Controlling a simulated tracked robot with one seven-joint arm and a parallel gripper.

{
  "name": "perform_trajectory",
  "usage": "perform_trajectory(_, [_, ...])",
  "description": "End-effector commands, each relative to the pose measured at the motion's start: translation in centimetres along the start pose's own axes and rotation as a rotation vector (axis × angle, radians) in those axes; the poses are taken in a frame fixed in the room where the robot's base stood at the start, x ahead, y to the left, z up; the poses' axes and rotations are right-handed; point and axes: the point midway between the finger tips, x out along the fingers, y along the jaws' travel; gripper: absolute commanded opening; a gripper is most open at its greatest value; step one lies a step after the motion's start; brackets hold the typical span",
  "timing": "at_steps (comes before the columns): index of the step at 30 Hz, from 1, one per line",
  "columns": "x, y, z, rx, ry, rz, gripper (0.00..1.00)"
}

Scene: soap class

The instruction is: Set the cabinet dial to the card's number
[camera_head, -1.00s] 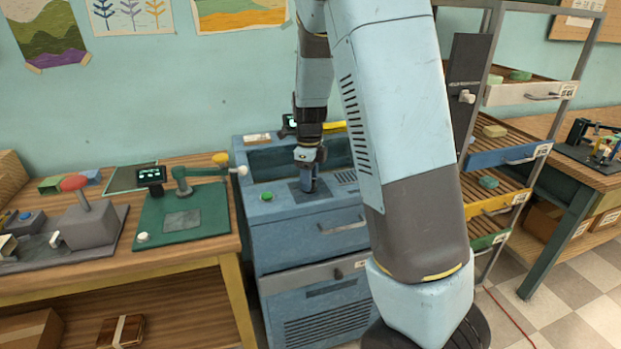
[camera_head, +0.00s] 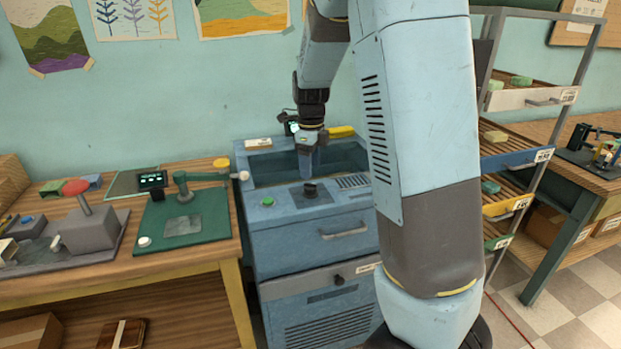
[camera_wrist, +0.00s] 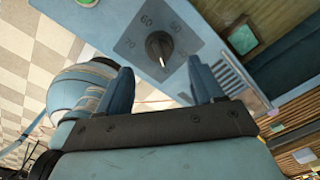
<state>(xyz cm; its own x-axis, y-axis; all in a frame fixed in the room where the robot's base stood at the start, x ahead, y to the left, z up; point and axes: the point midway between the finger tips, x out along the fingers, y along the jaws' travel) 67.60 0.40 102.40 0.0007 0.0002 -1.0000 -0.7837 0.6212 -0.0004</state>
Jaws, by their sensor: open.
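The blue cabinet (camera_head: 285,240) stands in the middle of the head view. Its dial (camera_head: 310,188) is a dark knob on a grey plate on the top. In the wrist view the dial (camera_wrist: 158,46) shows fully, with marks reading about 60 and 50 beside it. A small pale mark shows at the knob's lower end; whether it is the pointer I cannot tell. My gripper (camera_head: 308,165) is above the dial, apart from it. In the wrist view its two fingers (camera_wrist: 162,88) are spread, with nothing between them. I cannot identify a card with a readable number.
A green button (camera_head: 267,202) sits left of the dial. A workbench with a green press base (camera_head: 190,240) and a small screen (camera_head: 152,180) is left of the cabinet. A shelf rack with a blue-fronted tray (camera_head: 517,160) stands right. My arm hides the cabinet's right side.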

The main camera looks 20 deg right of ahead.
Motion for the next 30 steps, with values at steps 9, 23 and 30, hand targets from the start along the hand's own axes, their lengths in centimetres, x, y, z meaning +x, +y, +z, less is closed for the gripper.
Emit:
perform_trajectory(9, [-5.7,-0.1,0.1,-0.002,-0.002,-0.003,0.67])
perform_trajectory(23, [-7.5,0.0,0.1,0.0,0.0,0.0,0.67])
perform_trajectory(30, [-7.5,0.0,0.0,-0.002,0.0,0.0,0.67])
